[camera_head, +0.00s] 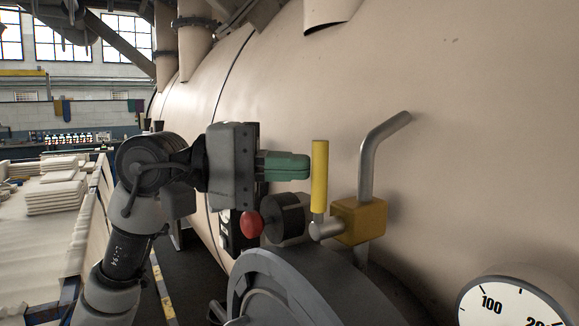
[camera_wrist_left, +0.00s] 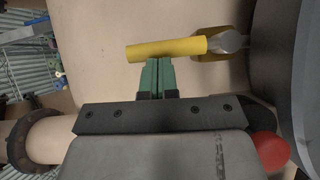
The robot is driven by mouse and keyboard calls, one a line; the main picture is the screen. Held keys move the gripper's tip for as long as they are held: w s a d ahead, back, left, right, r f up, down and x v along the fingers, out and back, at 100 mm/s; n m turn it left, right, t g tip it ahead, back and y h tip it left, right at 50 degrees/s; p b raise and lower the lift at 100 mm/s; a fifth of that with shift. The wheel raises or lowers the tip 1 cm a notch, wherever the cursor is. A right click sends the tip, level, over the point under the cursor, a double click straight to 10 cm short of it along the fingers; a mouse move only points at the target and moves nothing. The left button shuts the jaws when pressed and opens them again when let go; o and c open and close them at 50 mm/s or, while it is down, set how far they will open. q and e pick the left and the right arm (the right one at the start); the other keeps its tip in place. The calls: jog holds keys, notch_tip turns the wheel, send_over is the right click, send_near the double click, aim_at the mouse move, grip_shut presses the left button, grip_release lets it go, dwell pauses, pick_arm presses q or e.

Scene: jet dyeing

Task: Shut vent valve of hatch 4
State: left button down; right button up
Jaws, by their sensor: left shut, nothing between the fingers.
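The vent valve has a yellow lever handle (camera_head: 319,176), a brass-coloured body (camera_head: 359,221) and a bent grey pipe (camera_head: 379,150) rising from it. In the head view the lever stands upright, to the left of the body. My left gripper (camera_head: 307,166) is shut and empty, its green fingertips pointing at the lever's left side. In the left wrist view the lever (camera_wrist_left: 166,49) lies across just beyond the fingertips (camera_wrist_left: 157,62); I cannot tell whether they touch. My right gripper is not in view.
The large beige vessel (camera_head: 470,120) fills the right side. A red knob (camera_head: 251,225) sits below my left gripper. The round grey hatch (camera_head: 290,285) is below the valve, and a dial gauge (camera_head: 512,302) is at lower right. Folded white cloth (camera_head: 57,192) lies at left.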

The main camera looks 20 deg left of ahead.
aim_at(326, 182)
pick_arm(q)
jog(key=shift+s+d, duration=0.1)
jog(key=shift+d, duration=0.05)
jog(key=s+d+m+y, duration=0.1)
jog(key=m+y, duration=0.1)
jog(key=s+d+m+y, duration=0.1)
jog(key=d+m, duration=0.1)
jog(key=s+d+m+y, duration=0.2)
jog(key=shift+f+m+t+y+b, duration=0.25)
jog(key=shift+m+t+y+b, duration=0.05)
jog(key=shift+t, duration=0.1)
jog(key=d+f+m+y+b, duration=0.1)
jog(key=s+f+m+t+y, duration=0.1)
jog(key=s+d+f+m+t+y+b, duration=0.1)
jog(key=f, duration=0.1)
jog(key=shift+d+m+y+b, duration=0.3)
jog(key=shift+d+m+y, duration=0.05)
jog(key=shift+m+y, duration=0.05)
jog(key=shift+s+f, duration=0.1)
jog(key=shift+f, duration=0.05)
dwell(0.7)
